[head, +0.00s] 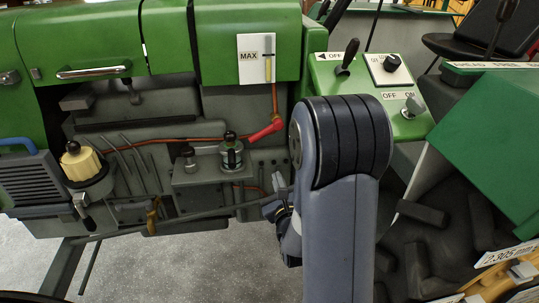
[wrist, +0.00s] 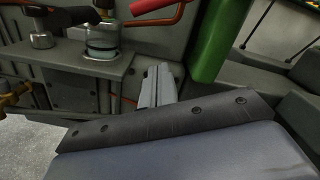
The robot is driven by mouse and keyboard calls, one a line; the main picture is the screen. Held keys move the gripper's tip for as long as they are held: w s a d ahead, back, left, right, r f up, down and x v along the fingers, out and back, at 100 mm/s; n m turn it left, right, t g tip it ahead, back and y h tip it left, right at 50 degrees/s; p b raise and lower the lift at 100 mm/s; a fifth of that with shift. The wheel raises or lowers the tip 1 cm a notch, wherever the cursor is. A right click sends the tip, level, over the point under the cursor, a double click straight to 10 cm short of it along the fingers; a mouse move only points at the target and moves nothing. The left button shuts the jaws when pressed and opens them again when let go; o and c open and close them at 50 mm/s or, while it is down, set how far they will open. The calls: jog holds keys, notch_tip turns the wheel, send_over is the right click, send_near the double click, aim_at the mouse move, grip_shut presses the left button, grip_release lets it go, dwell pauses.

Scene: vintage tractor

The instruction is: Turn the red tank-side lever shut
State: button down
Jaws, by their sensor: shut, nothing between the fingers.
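The red tank-side lever (head: 264,131) sits on the orange fuel pipe below the MAX gauge, on the side of the green tractor. In the head view it slants, its left end lower than its right. In the wrist view part of the red lever (wrist: 150,5) shows at the top edge, the rest cut off. My gripper (head: 272,207) is below the lever and apart from it, partly hidden by my arm in the head view. In the wrist view my gripper (wrist: 157,82) is shut and empty, in front of the grey engine side.
A glass filter bowl (head: 231,152) stands on a grey bracket left of the lever. A cream-capped part (head: 80,160) is farther left. A control panel (head: 370,80) with switches is at upper right. A green post (wrist: 212,40) stands close right of my gripper.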

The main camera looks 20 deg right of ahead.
aim_at(256, 139)
jog(key=w+r+p, duration=0.2)
jog(key=w+r, duration=0.1)
jog(key=w, duration=0.7)
jog(key=shift+w+r+p, duration=0.3)
jog(key=shift+r, duration=0.1)
jog(key=shift+a+b, duration=0.15)
jog(key=shift+b, duration=0.25)
jog(key=shift+w+a+r+b, duration=0.1)
jog(key=shift+a+r+b, duration=0.3)
jog(key=shift+b, duration=0.75)
jog(key=shift+w+a+r+b, duration=0.1)
jog(key=shift+a+r+b, duration=0.2)
jog(key=shift+r+b, duration=0.55)
jog(key=shift+a+r+b, duration=0.3)
jog(key=shift+b, duration=1)
